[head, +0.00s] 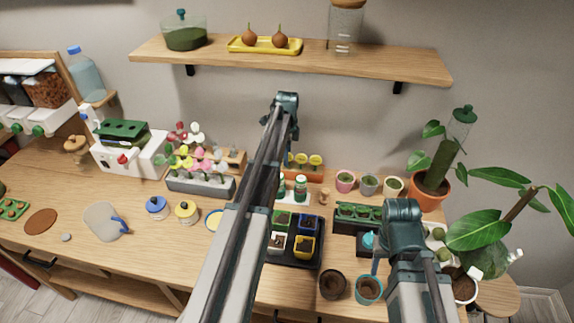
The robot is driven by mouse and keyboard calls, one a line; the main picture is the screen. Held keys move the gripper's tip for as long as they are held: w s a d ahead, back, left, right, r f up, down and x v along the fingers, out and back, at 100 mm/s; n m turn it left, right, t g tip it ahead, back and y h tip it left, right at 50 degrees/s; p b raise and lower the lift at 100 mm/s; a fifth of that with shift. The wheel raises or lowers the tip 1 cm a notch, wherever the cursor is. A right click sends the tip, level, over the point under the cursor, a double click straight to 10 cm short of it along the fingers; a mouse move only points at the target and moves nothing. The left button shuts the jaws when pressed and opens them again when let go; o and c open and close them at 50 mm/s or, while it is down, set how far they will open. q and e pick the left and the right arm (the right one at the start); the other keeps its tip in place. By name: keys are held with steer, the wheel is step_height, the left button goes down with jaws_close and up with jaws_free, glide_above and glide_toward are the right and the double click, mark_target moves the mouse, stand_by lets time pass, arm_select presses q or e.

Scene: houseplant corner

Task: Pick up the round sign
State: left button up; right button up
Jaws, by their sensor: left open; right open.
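Several small round-headed signs on stems stand in a grey rack (215,187) left of centre, in pink, yellow and white. Red and white heads, one a white round sign (194,128), rise behind them near a wooden block (237,160). Several yellow round heads (315,159) stand in an orange-brown holder (306,174) further right. Which one is the task's round sign I cannot tell. My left gripper (287,98) is open and raised, right of the grey rack, against the wall in the picture. My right gripper (402,208) is open, over the right side of the bench.
A black tray (291,257) with coloured pots lies partly behind my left arm. A shelf (290,62) spans the wall above. The front left bench (100,255) has free room.

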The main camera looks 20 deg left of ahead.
arm_select(q)
jaws_close()
stand_by(0.3)
steer(key=shift+r, duration=0.15)
step_height(320, 180, up, 10)
steer(key=p, duration=1)
steer(key=shift+s+f, duration=0.1)
steer(key=shift+f, duration=0.1)
